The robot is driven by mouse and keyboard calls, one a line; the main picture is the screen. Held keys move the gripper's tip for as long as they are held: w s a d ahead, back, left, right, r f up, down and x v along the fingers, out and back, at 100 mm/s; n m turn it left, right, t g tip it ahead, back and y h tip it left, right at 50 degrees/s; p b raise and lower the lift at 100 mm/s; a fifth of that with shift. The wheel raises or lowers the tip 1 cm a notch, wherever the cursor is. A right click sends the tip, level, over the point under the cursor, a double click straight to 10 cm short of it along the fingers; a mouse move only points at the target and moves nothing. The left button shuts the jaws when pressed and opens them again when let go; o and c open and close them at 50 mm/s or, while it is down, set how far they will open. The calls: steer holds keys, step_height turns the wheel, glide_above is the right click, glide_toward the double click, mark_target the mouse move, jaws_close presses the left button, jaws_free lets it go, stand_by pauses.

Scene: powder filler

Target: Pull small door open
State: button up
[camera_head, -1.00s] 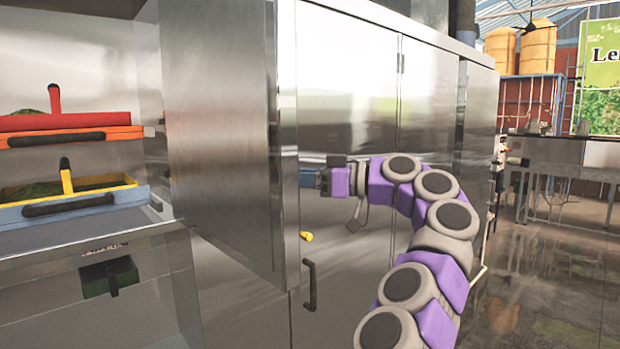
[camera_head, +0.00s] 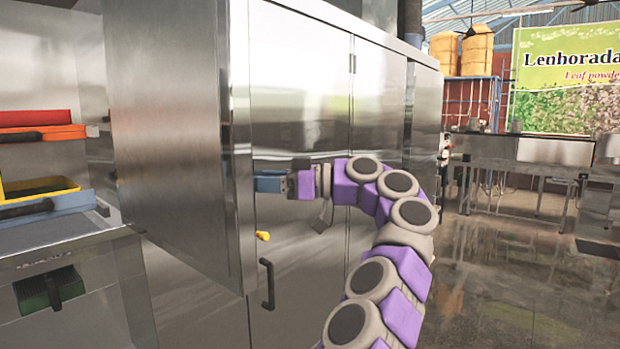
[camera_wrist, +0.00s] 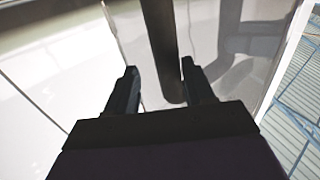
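A steel cabinet with flat doors (camera_head: 300,110) fills the middle of the head view. A black handle (camera_head: 267,285) and a yellow knob (camera_head: 263,236) sit low on its front. My gripper (camera_head: 288,184) is by the cabinet front, above the knob, beside a blue piece (camera_head: 268,184). In the wrist view my gripper (camera_wrist: 160,68) has its two dark fingers apart. A dark bar (camera_wrist: 160,35) ends between them, with a gap visible on each side. I cannot tell which door this bar belongs to. The fingers are hard to make out in the head view.
A steel panel (camera_head: 170,130) juts toward me just left of my gripper. Red and yellow-blue trays (camera_head: 45,205) stand on shelves at far left. The floor (camera_head: 490,270) at right is clear, with steel tables (camera_head: 500,150) behind.

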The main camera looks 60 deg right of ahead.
steer(key=p+v, duration=0.8)
steer(key=v, duration=0.6)
steer(key=shift+s+d+p, duration=0.25)
steer(key=shift+p, duration=0.15)
stand_by(0.5)
